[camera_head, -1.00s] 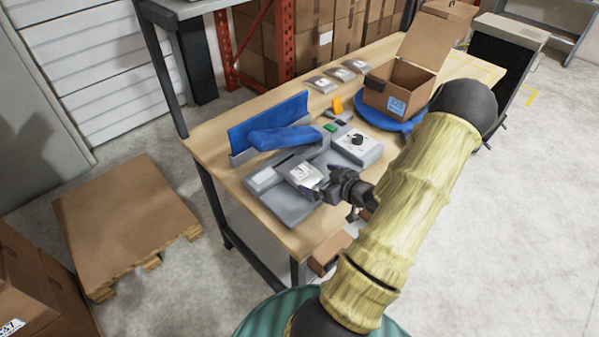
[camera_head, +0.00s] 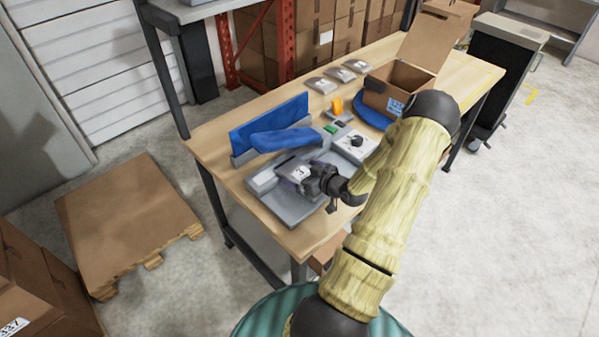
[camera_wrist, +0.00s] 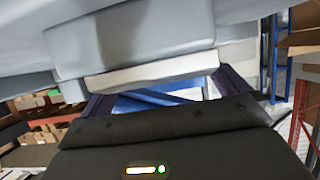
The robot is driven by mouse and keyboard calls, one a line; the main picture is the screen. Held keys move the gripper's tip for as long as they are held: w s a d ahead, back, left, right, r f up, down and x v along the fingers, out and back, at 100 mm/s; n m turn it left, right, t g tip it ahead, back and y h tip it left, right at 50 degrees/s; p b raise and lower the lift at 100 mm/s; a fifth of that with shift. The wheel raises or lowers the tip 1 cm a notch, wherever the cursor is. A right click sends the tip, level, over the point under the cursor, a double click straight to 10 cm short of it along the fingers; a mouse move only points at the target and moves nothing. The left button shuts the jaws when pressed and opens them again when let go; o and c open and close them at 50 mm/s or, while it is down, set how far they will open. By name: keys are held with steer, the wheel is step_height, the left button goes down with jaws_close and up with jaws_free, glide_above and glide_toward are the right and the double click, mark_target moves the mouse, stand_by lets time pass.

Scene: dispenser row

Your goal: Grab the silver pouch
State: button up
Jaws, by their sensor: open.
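A silver pouch (camera_head: 291,168) with a pale label lies on the grey machine at the front of the workbench. My gripper (camera_head: 303,175) is open at the pouch's near right edge, its fingers reaching to either side of it and hiding part of it. In the wrist view my gripper (camera_wrist: 162,88) has its two dark fingers spread apart. A pale strip (camera_wrist: 150,73) shows between them; I cannot tell whether it is the pouch or the machine. Contact is not clear.
Three other silver pouches (camera_head: 340,74) lie in a row at the back of the workbench (camera_head: 270,224). A blue padded bar (camera_head: 285,141) stands behind the machine. An open cardboard box (camera_head: 378,98) and a white control box (camera_head: 352,146) stand to the right.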

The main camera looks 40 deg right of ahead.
mark_target(303, 174)
steer(key=shift+w+f, duration=0.1)
steer(key=shift+w, duration=0.05)
steer(key=shift+c, duration=0.4)
steer(key=c, duration=0.8)
steer(key=shift+c, duration=0.2)
steer(key=shift+r+b, duration=0.3)
steer(key=shift+r, duration=0.55)
step_height(303, 174, up, 2)
steer(key=s+d+b, duration=0.1)
steer(key=s+b, duration=0.2)
steer(key=s, duration=1.5)
steer(key=shift+d, duration=0.15)
